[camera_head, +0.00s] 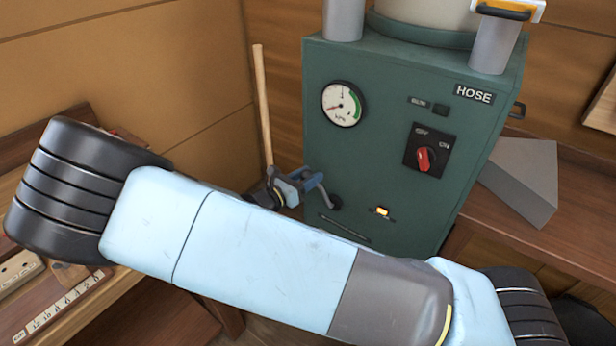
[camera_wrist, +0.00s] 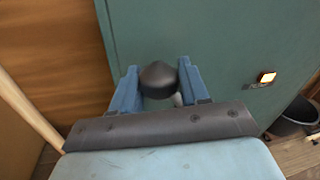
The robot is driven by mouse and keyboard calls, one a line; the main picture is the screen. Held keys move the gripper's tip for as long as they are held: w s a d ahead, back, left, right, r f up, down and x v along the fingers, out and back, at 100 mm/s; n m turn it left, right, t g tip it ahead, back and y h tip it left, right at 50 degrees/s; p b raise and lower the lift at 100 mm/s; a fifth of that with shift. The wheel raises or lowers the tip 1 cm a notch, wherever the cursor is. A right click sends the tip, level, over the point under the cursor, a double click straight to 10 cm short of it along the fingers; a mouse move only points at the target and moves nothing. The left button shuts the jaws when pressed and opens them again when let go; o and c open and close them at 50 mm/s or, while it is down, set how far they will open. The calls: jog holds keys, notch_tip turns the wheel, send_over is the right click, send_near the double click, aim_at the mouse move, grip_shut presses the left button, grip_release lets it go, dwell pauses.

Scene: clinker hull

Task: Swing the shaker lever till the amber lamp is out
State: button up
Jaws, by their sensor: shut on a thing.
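The green machine cabinet (camera_head: 395,130) has a small amber lamp (camera_head: 382,211) low on its front, and the lamp is lit. The lamp also glows at the right of the wrist view (camera_wrist: 267,77). The shaker lever ends in a dark round knob (camera_wrist: 158,78); it shows in the head view (camera_head: 335,203) at the cabinet's lower left. My gripper (camera_wrist: 157,84) is shut on the knob, with a blue finger on either side; it also shows in the head view (camera_head: 318,190). Most of the lever behind the knob is hidden.
A dial gauge (camera_head: 344,104), a red rotary switch (camera_head: 425,158) and a HOSE label (camera_head: 474,93) are on the cabinet front. A wooden pole (camera_head: 262,105) stands left of it. A grey wedge-shaped block (camera_head: 522,180) is at right. A dark bucket (camera_wrist: 296,118) stands on the floor.

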grip_shut()
jog(key=shift+a, duration=0.1)
